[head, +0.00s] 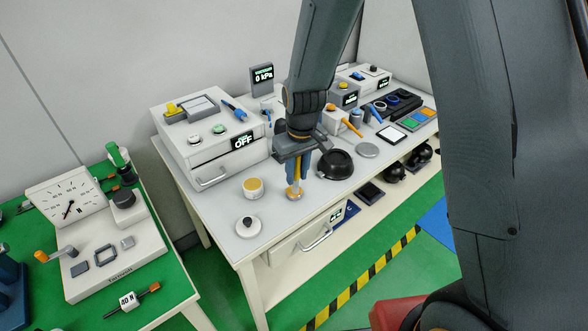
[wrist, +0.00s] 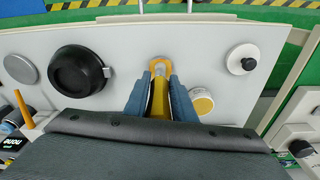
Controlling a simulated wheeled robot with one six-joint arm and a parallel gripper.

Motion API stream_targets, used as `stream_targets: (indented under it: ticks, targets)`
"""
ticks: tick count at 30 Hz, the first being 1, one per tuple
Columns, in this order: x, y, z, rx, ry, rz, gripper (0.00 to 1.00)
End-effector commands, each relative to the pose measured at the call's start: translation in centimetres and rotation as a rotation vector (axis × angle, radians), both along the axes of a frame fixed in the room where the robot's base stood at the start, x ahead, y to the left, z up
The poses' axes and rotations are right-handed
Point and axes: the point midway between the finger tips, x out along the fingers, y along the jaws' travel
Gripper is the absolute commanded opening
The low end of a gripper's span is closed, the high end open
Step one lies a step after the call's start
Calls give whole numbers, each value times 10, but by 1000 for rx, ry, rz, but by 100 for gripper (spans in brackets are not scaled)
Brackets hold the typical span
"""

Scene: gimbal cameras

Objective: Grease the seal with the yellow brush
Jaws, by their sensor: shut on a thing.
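My gripper (head: 295,180) is shut on the yellow brush (head: 294,191) above the front part of the white bench. In the wrist view, the yellow brush (wrist: 160,98) stands between the two blue fingers of my gripper (wrist: 160,84), with a paler end past the fingertips. I cannot tell whether its end touches the bench. An open round tub with a yellow band (head: 254,188) stands left of my gripper; it also shows in the wrist view (wrist: 202,103). Blue rings (head: 392,99) lie in a black tray at the back right; I cannot tell which thing is the seal.
A black round pan-like part (head: 335,164) sits close right of my gripper, with a grey disc (head: 368,150) beyond. A white lid with a black knob (head: 248,226) lies at the front left. An orange-handled tool (head: 351,128) and a box marked OFF (head: 212,130) stand behind.

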Motion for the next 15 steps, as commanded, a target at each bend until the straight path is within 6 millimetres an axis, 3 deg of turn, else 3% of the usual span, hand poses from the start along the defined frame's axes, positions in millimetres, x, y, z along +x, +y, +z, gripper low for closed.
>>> stream_targets:
  ticks: [5,15]
  targets:
    - [-3,-2,0,0,1,0,0]
    - [14,9,0,0,0,0,0]
